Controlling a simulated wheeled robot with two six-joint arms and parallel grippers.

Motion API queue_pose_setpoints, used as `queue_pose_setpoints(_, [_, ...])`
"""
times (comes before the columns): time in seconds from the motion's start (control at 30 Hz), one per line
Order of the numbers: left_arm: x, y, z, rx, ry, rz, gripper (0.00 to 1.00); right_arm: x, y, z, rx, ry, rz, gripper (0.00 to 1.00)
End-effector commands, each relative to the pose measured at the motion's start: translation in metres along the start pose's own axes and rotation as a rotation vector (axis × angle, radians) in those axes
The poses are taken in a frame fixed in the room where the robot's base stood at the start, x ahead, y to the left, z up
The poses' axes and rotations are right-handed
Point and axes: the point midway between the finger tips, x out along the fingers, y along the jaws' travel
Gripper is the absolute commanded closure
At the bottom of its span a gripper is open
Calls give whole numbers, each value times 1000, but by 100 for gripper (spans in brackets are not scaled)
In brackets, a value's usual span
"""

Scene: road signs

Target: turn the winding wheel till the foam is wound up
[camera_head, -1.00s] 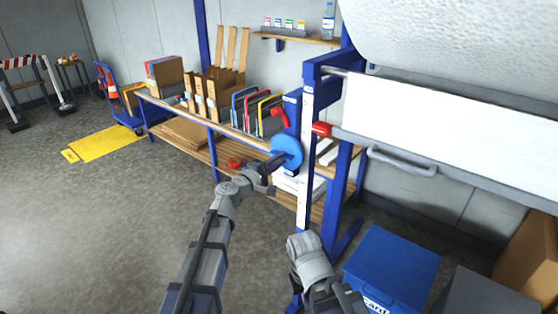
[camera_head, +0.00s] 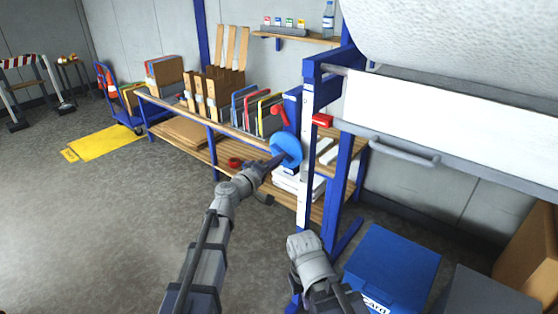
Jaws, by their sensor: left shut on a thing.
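The blue winding wheel (camera_head: 286,148) is mounted on the blue and white frame post. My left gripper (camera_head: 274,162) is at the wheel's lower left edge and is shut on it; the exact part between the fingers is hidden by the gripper. The white foam (camera_head: 450,122) hangs as a sheet from the big roll (camera_head: 450,35) at the upper right. A grey bar with a handle (camera_head: 404,152) runs along the sheet's lower edge. My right gripper (camera_head: 345,300) is low in front of the frame, and its fingers are too unclear to read.
A red lever (camera_head: 281,115) and a red block (camera_head: 322,120) sit close to the wheel. A workbench (camera_head: 225,127) with cartons and folders stands behind. A blue bin (camera_head: 392,265) stands below the foam. Open floor lies to the left.

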Motion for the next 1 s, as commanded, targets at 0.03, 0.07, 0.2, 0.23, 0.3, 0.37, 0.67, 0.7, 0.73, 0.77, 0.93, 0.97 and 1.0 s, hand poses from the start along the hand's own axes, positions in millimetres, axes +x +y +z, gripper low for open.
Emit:
queue_pose_setpoints(0.03, [-1, 0, 1, 4, -3, -1, 100, 0, 0, 0, 0, 0, 0, 100])
queue_pose_setpoints(0.07, [-1, 0, 1, 5, -3, -1, 100, 0, 0, 0, 0, 0, 0, 100])
queue_pose_setpoints(0.2, [-1, 0, 1, 5, -3, -1, 100, 0, 0, 0, 0, 0, 0, 100])
queue_pose_setpoints(0.23, [-1, 0, 1, 5, -3, -1, 100, 0, 0, 0, 0, 0, 0, 100])
queue_pose_setpoints(0.3, [-1, 0, 1, 5, -3, -1, 100, 0, 0, 0, 0, 0, 0, 100])
queue_pose_setpoints(0.37, [-1, 0, 1, 5, -3, -1, 100, 0, 0, 0, 0, 0, 0, 100])
queue_pose_setpoints(0.67, [0, 0, 1, 3, -2, 0, 54, 0, 0, 0, 0, 0, 0, 100])
queue_pose_setpoints(0.7, [0, 0, 1, 3, -1, 0, 54, 0, 0, 0, 0, 0, 0, 100])
queue_pose_setpoints(0.73, [0, 0, 1, 3, -1, 0, 54, 0, 0, 0, 0, 0, 0, 100])
queue_pose_setpoints(0.77, [0, 0, 0, 2, -1, 0, 54, 0, 0, 0, 0, 0, 0, 100])
queue_pose_setpoints(0.93, [-2, 0, 0, 2, -1, 0, 54, 0, 0, 0, 0, 0, 0, 100])
queue_pose_setpoints(0.97, [-3, 0, 0, 2, -1, 0, 54, 0, 0, 0, 0, 0, 0, 100])
queue_pose_setpoints(1.0, [-5, 0, 1, 2, -1, 0, 54, 0, 0, 0, 0, 0, 0, 100])
